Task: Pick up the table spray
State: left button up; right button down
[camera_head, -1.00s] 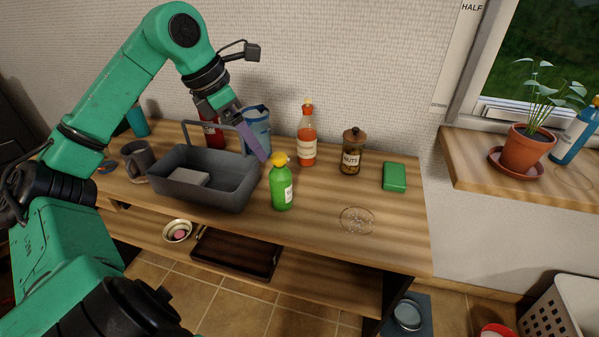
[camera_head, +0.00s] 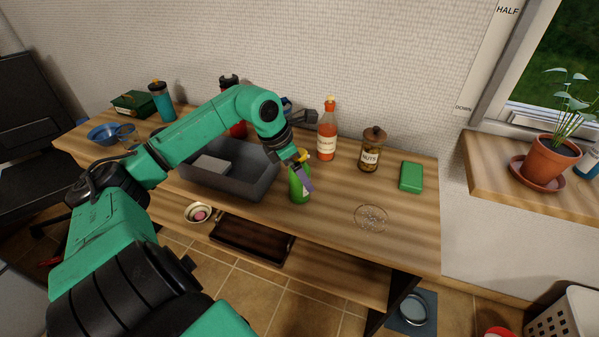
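A green bottle with a yellow top (camera_head: 298,190), likely the table spray, stands upright on the wooden table (camera_head: 330,210), just right of the grey basket. My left arm comes in from the left, and my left gripper (camera_head: 304,174) is at the upper part of the bottle. A purple finger lies across the bottle's right side and hides part of it. The other finger cannot be made out, so I cannot tell whether the gripper holds the bottle. My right gripper is not in view.
The grey basket (camera_head: 259,183) stands left of the bottle, partly behind my arm. An orange-red bottle (camera_head: 327,143), a nut jar (camera_head: 369,157) and a green box (camera_head: 411,177) stand to the right. A clear round dish (camera_head: 371,218) lies near the front edge.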

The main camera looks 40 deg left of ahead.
pick_arm(q)
grip_shut()
jog(key=shift+r, duration=0.1)
